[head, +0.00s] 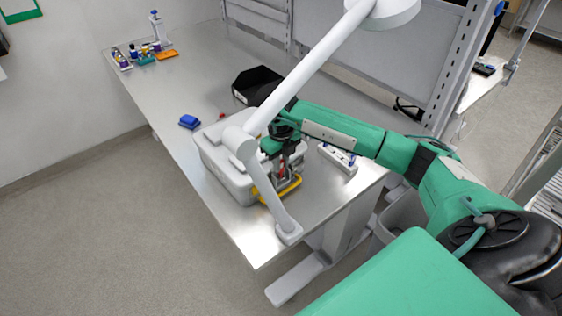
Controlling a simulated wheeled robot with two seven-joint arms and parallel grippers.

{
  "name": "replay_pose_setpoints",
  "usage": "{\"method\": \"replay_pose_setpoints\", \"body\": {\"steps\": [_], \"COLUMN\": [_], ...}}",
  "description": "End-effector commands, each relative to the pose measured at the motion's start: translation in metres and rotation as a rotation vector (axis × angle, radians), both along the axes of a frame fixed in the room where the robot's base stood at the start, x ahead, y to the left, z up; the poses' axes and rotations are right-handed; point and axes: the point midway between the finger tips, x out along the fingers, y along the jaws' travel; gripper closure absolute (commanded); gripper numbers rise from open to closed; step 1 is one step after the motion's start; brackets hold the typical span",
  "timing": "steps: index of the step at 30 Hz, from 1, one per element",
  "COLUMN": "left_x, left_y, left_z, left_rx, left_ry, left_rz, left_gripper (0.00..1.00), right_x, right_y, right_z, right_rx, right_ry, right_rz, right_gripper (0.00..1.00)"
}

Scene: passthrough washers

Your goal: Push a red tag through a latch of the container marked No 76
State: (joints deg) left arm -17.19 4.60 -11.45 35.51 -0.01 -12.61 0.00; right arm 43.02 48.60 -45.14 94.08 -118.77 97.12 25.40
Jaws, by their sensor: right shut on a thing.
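A light grey container (213,160) stands on the near part of the metal table, partly hidden by a white jointed arm and my right arm. A yellow latch or handle (291,187) shows at its right end. No number can be read on it. My right gripper (283,172) points down at that end, close to the yellow part. It is shut on a small red piece, seemingly the red tag (282,169). I cannot tell whether the tag touches the latch. Another small red thing (221,115) lies on the table behind the container. My left gripper is not in view.
A black bin (256,82), a blue object (189,121) and a white rack (338,158) stand nearby. Small bottles (133,52) are at the far left. The table's left middle is clear.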

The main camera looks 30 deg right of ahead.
Motion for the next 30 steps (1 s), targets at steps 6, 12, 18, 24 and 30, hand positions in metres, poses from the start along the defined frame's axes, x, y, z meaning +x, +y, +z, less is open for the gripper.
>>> {"method": "replay_pose_setpoints", "body": {"steps": [6, 12, 18, 24, 30], "left_x": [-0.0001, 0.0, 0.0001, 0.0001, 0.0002], "left_y": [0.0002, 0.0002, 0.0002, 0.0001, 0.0], "left_z": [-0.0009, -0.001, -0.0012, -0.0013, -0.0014], "left_rx": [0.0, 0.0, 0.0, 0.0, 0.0], "left_ry": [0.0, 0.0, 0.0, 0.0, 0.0], "left_rz": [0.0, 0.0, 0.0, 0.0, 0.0], "left_gripper": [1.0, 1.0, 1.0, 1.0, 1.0], "right_x": [-0.0021, -0.0026, -0.0031, -0.0035, -0.0039], "right_y": [0.0009, 0.0011, 0.0023, 0.0032, 0.0039], "right_z": [-0.0045, -0.0054, -0.0063, -0.0072, -0.0078], "right_rx": [-0.001, 0.0, 0.001, 0.003, 0.003], "right_ry": [0.008, 0.01, 0.011, 0.013, 0.014], "right_rz": [0.002, 0.003, 0.005, 0.006, 0.007], "right_gripper": [1.0, 0.56, 0.57, 0.48, 0.44]}}
